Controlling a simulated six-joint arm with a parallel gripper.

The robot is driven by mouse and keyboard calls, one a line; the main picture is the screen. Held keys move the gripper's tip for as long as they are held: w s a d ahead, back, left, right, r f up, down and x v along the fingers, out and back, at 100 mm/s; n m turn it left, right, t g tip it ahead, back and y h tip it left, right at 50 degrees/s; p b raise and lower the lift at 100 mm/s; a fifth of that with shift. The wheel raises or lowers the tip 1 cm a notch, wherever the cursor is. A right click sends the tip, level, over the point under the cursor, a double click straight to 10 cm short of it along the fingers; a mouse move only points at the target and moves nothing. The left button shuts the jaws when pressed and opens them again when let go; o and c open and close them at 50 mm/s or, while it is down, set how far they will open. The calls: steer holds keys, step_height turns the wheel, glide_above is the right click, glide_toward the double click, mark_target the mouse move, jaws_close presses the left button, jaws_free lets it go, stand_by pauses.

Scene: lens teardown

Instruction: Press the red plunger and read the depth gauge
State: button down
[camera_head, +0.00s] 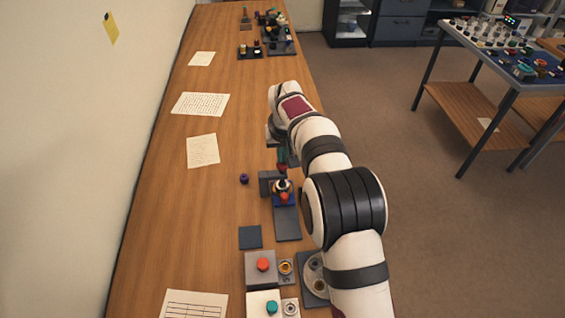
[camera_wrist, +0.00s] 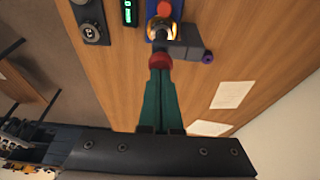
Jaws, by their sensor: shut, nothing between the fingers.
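The red plunger (camera_head: 284,197) stands over the blue holder (camera_head: 278,201), just in front of a shiny ring-shaped lens part. In the wrist view the red plunger (camera_wrist: 164,9) is at the top edge, beyond my fingertips. My gripper (camera_head: 282,168) is shut and empty, with green fingers and dark red tips, behind the lens part in the head view. In the wrist view the gripper (camera_wrist: 160,62) points toward the lens part (camera_wrist: 163,30); I cannot tell whether they touch. The depth gauge (camera_wrist: 128,12) shows a lit green readout, too small to read surely. My arm may hide it in the head view.
A grey block (camera_head: 266,183) stands beside the lens part. A small purple piece (camera_head: 244,179) lies left of it. Red and teal button boxes (camera_head: 251,271) and a round-dish plate (camera_head: 305,290) are nearer. Papers lie on the left; the table between is clear.

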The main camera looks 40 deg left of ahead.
step_height(320, 180, up, 9)
stand_by(0.7)
